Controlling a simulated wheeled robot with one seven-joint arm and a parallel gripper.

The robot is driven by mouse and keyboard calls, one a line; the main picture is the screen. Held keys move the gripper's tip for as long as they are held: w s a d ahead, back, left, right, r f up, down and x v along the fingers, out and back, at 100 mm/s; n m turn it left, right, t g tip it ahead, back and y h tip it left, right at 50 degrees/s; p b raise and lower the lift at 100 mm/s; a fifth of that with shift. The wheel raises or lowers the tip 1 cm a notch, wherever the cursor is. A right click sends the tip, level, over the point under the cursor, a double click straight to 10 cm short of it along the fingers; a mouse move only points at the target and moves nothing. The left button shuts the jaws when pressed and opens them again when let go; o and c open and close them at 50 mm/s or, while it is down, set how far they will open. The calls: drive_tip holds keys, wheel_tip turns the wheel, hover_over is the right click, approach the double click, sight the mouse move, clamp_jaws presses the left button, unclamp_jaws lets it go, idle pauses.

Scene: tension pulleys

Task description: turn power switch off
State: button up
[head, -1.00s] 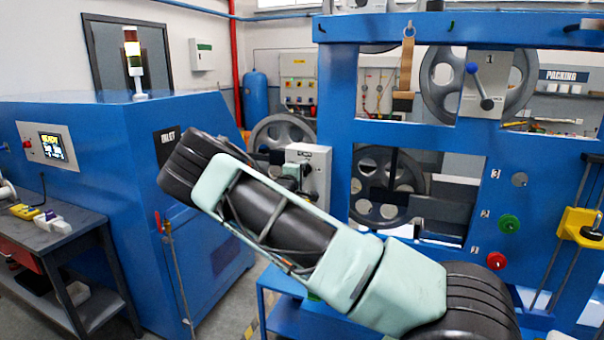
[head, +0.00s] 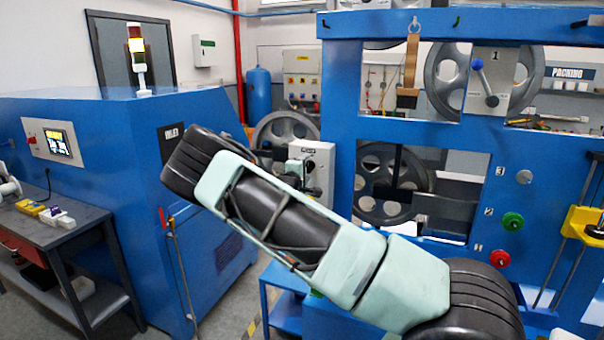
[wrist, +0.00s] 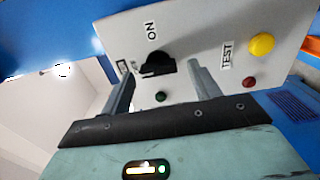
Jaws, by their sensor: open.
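The power switch (wrist: 158,66) is a black rotary knob on a pale panel (wrist: 205,38) in the wrist view. An ON label (wrist: 152,31) sits above it; another small label beside it is partly hidden by a finger. My gripper (wrist: 160,75) is open, its two grey fingers on either side of the knob in the picture. I cannot tell whether they touch it. The knob's exact pointing direction is hard to read. In the head view my arm crosses the middle, and I cannot make out the switch or the gripper's fingers clearly.
On the panel are a small green light (wrist: 160,97), a TEST label (wrist: 228,55), a yellow button (wrist: 262,44) and a red one (wrist: 249,83). A blue machine (head: 110,130) stands left, a blue frame (head: 340,110) with wheels right, and a workbench (head: 75,225) at far left.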

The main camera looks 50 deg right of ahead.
drive_tip(key=b+v, duration=0.5)
drive_tip(key=v, duration=1.2)
drive_tip(key=shift+a, duration=0.2)
drive_tip(key=a+f+y+b, duration=0.2)
drive_tip(key=a+f+y, duration=0.6)
drive_tip(key=a+f, duration=0.3)
drive_tip(key=s+a+f+g+y+b, duration=0.1)
drive_tip(key=s+a+f+y, duration=0.25)
drive_tip(key=a, duration=0.45)
drive_tip(key=s+a+f+y, duration=0.2)
drive_tip(key=a+y, duration=0.2)
drive_tip(key=a, duration=0.4)
drive_tip(key=s+a+r+n+g+y+b, duration=0.1)
drive_tip(key=s+a+r+g+y, duration=0.1)
drive_tip(key=s+a, duration=0.45)
drive_tip(key=s+a+r+g+y+b, duration=0.1)
drive_tip(key=s+a+r+g+y, duration=0.1)
drive_tip(key=s+a, duration=0.4)
drive_tip(key=s+d+r+n+g+h+b, duration=0.1)
drive_tip(key=s+r+n+g+h, duration=0.1)
drive_tip(key=s, duration=1.3)
drive_tip(key=shift+s+d, duration=0.35)
drive_tip(key=shift+d, duration=0.05)
